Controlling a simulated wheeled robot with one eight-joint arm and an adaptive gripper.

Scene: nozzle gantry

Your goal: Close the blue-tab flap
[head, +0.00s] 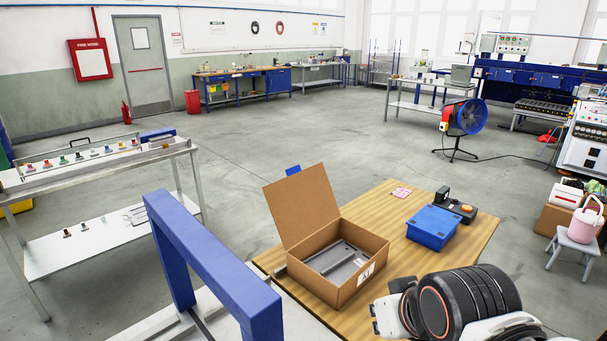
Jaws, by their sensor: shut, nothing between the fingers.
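An open cardboard box (328,287) sits on the wooden table, with a white label on its front right side. Its large flap (300,205) stands up from the far left edge, leaning slightly back. A blue tab (293,170) sticks up behind the flap's top edge. Inside the box lies a dark grey item (336,262). My gripper (376,318) is at the bottom, right of the box's front corner and apart from the flap. It is shut and empty; its fingertips are small and partly hidden by my arm.
On the wooden table (465,243), a blue container (433,228), a black device (456,207) and a pink item (401,193) stand right of the box. A blue gantry frame (215,255) rises to its left. The floor behind is open.

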